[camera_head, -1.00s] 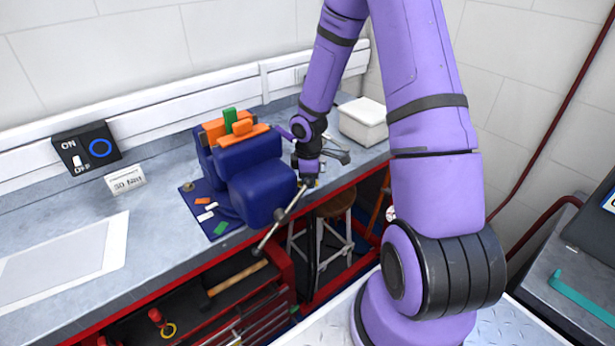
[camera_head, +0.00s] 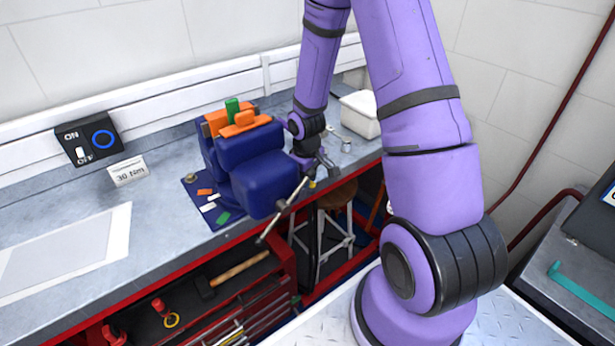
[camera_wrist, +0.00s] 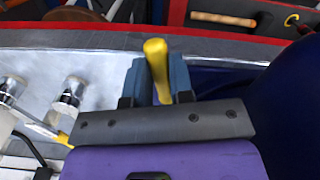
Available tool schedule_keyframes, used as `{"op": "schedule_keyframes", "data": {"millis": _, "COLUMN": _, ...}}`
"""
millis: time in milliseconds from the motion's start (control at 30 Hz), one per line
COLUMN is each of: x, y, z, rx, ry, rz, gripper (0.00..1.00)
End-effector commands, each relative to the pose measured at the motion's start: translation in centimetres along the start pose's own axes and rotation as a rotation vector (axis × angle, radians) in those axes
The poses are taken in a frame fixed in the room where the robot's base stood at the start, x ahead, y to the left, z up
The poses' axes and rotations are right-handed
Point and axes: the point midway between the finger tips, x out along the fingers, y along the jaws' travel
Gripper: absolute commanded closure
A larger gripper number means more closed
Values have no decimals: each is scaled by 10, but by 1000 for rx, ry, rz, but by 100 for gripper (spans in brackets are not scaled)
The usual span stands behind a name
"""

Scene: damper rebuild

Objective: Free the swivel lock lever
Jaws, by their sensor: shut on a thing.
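The blue bench vise (camera_head: 265,180) stands at the bench's front edge, with orange and green blocks on top. A slanting silver bar (camera_head: 283,210) crosses its front. My gripper (camera_head: 312,180) is low at the right side of the vise. A yellow-handled lever shows between the jaws in the wrist view (camera_wrist: 157,66), with a bit of yellow in the head view (camera_head: 312,184). My gripper is shut on the yellow handle, with a jaw on either side of it in the wrist view (camera_wrist: 160,85). The lever's joint with the vise is hidden.
The grey bench (camera_head: 60,210) is mostly clear left of the vise, apart from a pale sheet (camera_head: 70,250). An ON/OFF box (camera_head: 88,142) and a "30 Nm" card (camera_head: 128,171) stand there. A stool (camera_head: 337,195) and an open drawer with a hammer (camera_head: 240,268) are below.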

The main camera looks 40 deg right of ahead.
Motion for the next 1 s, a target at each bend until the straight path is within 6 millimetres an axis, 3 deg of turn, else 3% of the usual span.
{"op": "schedule_keyframes", "data": {"millis": 467, "x": 0, "y": 0, "z": -1, "rx": 12, "ry": 3, "rz": 1, "gripper": 100}}
{"op": "schedule_keyframes", "data": {"millis": 500, "x": 0, "y": 0, "z": -1, "rx": 12, "ry": 3, "rz": 1, "gripper": 72}}
{"op": "schedule_keyframes", "data": {"millis": 600, "x": 0, "y": 0, "z": -1, "rx": 12, "ry": 2, "rz": 1, "gripper": 53}}
{"op": "schedule_keyframes", "data": {"millis": 1000, "x": 0, "y": 3, "z": 0, "rx": -39, "ry": 1, "rz": 0, "gripper": 53}}
